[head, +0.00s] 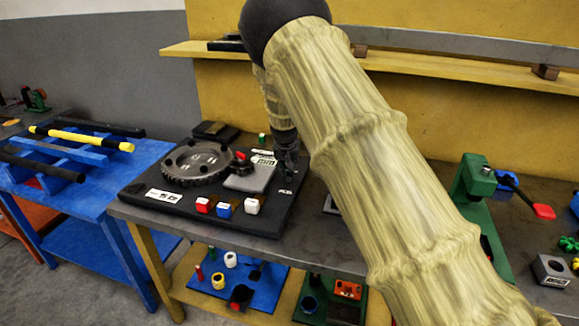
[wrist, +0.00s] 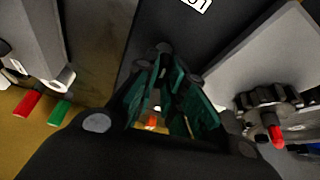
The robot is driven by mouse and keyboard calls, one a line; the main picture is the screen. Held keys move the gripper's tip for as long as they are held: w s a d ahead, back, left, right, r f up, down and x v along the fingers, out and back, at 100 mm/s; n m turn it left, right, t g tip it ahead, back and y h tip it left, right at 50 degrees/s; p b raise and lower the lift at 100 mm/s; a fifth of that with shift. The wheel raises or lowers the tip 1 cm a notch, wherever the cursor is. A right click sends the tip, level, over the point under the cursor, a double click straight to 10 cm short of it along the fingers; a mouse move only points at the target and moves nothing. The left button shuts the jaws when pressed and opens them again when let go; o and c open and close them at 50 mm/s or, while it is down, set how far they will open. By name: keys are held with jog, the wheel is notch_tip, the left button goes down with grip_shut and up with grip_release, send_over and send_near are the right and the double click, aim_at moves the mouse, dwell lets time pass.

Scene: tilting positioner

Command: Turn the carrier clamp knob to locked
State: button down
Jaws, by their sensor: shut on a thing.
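My gripper (head: 287,172) reaches down onto the right part of the black positioner board (head: 150,208). In the wrist view its dark fingers with green inner sides (wrist: 165,58) come together on a small dark part, which I take to be the carrier clamp knob. The fingers hide most of this part, so its turn angle cannot be read. The round toothed disc (head: 195,165) lies flat on the board to the left. A red-tipped part (head: 240,156) stands beside the disc and also shows at the right of the wrist view (wrist: 276,136).
Red (head: 204,205), blue (head: 224,208) and white (head: 253,206) blocks line the board's front edge. A grey plate (head: 250,180) lies between disc and gripper. A green fixture with a red-ended lever (head: 542,211) stands at right. A wooden shelf (head: 420,62) runs behind.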

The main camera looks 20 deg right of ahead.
jog(key=shift+m+h, duration=0.3)
jog(key=shift+m, duration=0.6)
jog(key=shift+g, duration=0.3)
jog(key=c, duration=1.5)
grip_release()
jog(key=shift+r, duration=0.1)
jog(key=shift+a+r, duration=0.1)
jog(key=shift+r, duration=0.2)
jog(key=v, duration=1.1)
jog(key=shift+s, duration=0.2)
